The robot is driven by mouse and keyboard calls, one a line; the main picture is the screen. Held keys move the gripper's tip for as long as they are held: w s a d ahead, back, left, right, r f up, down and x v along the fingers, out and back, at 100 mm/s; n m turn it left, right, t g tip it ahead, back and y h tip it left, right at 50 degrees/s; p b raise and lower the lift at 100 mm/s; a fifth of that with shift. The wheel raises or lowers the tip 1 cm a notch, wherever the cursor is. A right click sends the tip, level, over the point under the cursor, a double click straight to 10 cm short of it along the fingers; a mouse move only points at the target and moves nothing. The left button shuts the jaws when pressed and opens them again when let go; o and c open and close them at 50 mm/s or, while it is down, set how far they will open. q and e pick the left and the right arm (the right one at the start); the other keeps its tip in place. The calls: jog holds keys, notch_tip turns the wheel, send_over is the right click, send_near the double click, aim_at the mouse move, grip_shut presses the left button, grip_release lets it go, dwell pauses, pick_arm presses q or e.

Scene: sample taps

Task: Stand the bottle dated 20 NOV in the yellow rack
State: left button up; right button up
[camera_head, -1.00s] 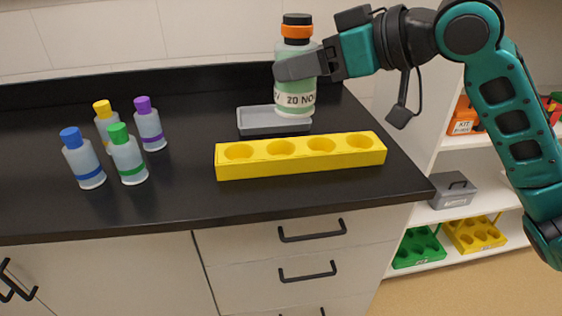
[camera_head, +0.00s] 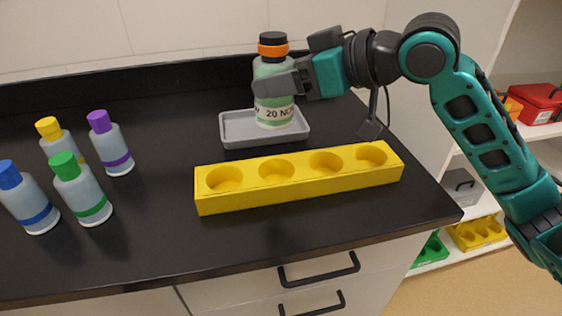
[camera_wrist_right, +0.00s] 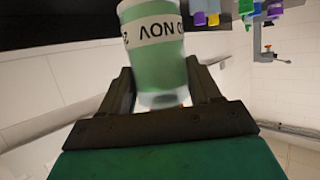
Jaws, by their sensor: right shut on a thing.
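The bottle labelled 20 NOV (camera_head: 274,108) has pale green contents, an orange collar and a dark cap. My right gripper (camera_head: 277,82) is shut on its upper body, coming from the right. The bottle is upright in the head view, its base over the grey tray; I cannot tell whether it touches the tray. The right wrist view shows the bottle (camera_wrist_right: 157,60) between the fingers (camera_wrist_right: 160,95), its label upside down. The yellow rack (camera_head: 300,186) lies in front of the tray, its several round holes empty. My left gripper is not in view.
The grey tray (camera_head: 230,140) sits behind the rack. Bottles with blue (camera_head: 28,200), green (camera_head: 82,190), yellow (camera_head: 60,140) and purple (camera_head: 111,143) caps stand at left. Black counter (camera_head: 150,240) is clear between them and the rack. Shelves with bins stand at right.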

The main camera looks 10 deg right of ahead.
aim_at(284, 128)
notch_tip(284, 128, down, 9)
jog(key=shift+r+b, duration=0.15)
jog(key=shift+b, duration=0.65)
jog(key=shift+f, duration=0.9)
notch_tip(284, 128, down, 4)
jog(key=shift+r+b, duration=0.1)
jog(key=shift+b, duration=0.5)
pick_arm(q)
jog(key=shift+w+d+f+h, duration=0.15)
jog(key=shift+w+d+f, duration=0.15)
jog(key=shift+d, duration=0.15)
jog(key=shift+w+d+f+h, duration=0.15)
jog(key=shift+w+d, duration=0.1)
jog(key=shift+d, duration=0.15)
pick_arm(e)
jog(key=shift+r, duration=0.1)
jog(key=o, duration=1.4)
jog(key=shift+f, duration=0.2)
